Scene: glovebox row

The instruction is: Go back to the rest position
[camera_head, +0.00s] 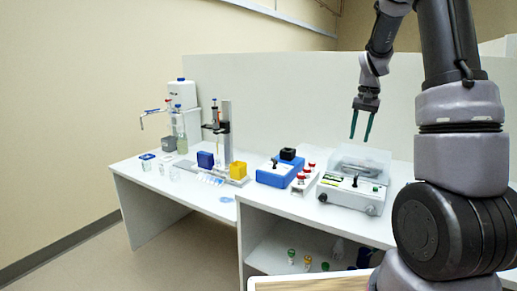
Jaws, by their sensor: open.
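My gripper (362,124) is in the upper right of the head view, pointing down with its two green-tipped fingers apart. Nothing is between the fingers. It hangs in the air above the white device with a clear lid (353,178), apart from it as far as I can see. My arm rises along the right side of the picture and hides part of the bench there.
The white bench (205,204) carries a blue device (281,171), red-capped vials (304,174), a yellow block (239,170), a stand (226,130) and a white dispenser (183,94). Several capped vials stand on the lower shelf (262,257). Floor (95,262) is clear at left.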

